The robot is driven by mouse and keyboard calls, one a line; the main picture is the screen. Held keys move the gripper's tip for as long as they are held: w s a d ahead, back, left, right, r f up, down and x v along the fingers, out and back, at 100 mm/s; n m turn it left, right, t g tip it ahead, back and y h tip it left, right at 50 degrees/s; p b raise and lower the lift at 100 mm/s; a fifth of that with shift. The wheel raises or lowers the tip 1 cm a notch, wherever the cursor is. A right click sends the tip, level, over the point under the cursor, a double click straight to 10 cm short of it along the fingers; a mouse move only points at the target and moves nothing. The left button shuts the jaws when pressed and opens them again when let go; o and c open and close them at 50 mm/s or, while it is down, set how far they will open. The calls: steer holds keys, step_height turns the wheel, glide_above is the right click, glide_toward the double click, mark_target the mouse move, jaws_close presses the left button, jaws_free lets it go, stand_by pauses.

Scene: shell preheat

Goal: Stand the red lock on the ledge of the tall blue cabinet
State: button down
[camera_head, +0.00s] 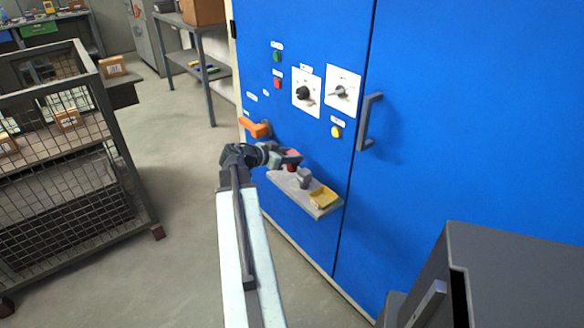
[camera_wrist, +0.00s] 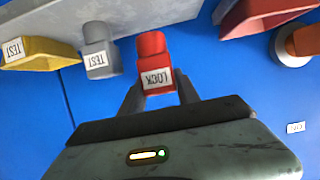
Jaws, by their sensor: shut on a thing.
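The red lock (camera_wrist: 152,62), a small block with a white "LOCK" label, is between the two fingers of my gripper (camera_wrist: 158,92) in the wrist view. The fingers are shut on it. In the head view my gripper (camera_head: 288,157) is at the left part of the grey ledge (camera_head: 290,187) on the blue cabinet (camera_head: 430,130). A bit of red shows at the fingers there. The ledge also shows along the top of the wrist view (camera_wrist: 130,16). I cannot tell whether the lock touches the ledge.
A grey block (camera_head: 304,177) labelled "TEST" and a yellow bin (camera_head: 323,197) stand on the ledge. A red bin (camera_wrist: 268,14) is close by in the wrist view. An orange handle (camera_head: 254,127) is left of my gripper. A wire cage cart (camera_head: 70,190) stands left; a grey cabinet (camera_head: 520,270) right.

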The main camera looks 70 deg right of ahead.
step_height(320, 180, down, 4)
steer(key=shift+r+b, duration=0.25)
steer(key=shift+b, duration=1)
steer(key=shift+r, duration=0.25)
steer(key=shift+f, duration=0.2)
steer(key=c, duration=0.9)
jaws_free()
